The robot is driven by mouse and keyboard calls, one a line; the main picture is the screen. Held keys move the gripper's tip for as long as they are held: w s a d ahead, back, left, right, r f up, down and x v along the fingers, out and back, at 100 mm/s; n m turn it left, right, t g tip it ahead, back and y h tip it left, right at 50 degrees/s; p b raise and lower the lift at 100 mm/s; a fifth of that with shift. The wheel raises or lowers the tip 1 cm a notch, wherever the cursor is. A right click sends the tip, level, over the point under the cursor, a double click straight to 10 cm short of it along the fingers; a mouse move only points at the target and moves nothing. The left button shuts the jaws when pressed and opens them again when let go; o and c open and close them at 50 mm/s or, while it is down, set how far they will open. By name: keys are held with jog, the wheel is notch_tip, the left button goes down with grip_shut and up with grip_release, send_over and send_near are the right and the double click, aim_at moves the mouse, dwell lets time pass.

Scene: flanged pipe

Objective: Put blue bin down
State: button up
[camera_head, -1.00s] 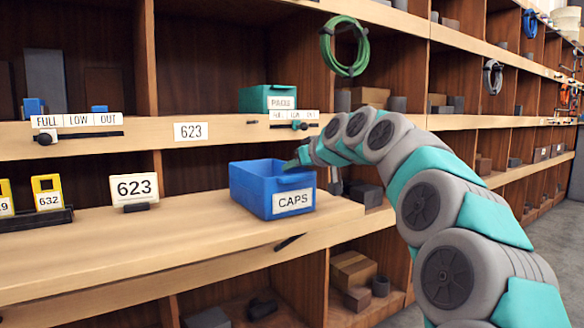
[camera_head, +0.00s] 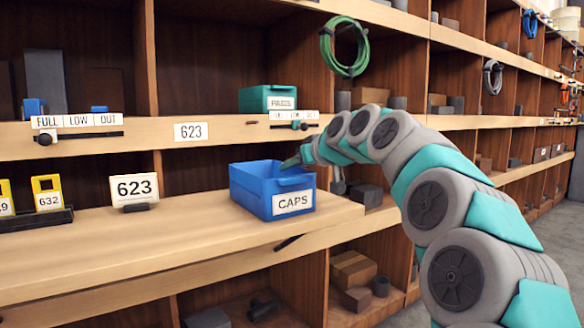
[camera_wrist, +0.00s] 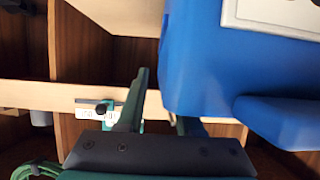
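The blue bin (camera_head: 262,198) with a "CAPS" label stands upright on the wooden ledge, close to its right end. It also fills the upper right of the wrist view (camera_wrist: 200,60). My gripper (camera_head: 291,162) is at the bin's right rear rim. In the wrist view my gripper (camera_wrist: 158,115) has its fingers apart, with a gap between the left finger and the bin. The right finger is partly hidden behind the bin, so I cannot tell whether it touches it.
A "623" sign (camera_head: 134,190) and yellow tags (camera_head: 47,191) stand left on the ledge. A teal bin (camera_head: 266,98) sits on the shelf above. Green cable (camera_head: 344,45) hangs at upper right. The ledge (camera_head: 150,235) between the sign and the blue bin is clear.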

jog(key=v, duration=1.1)
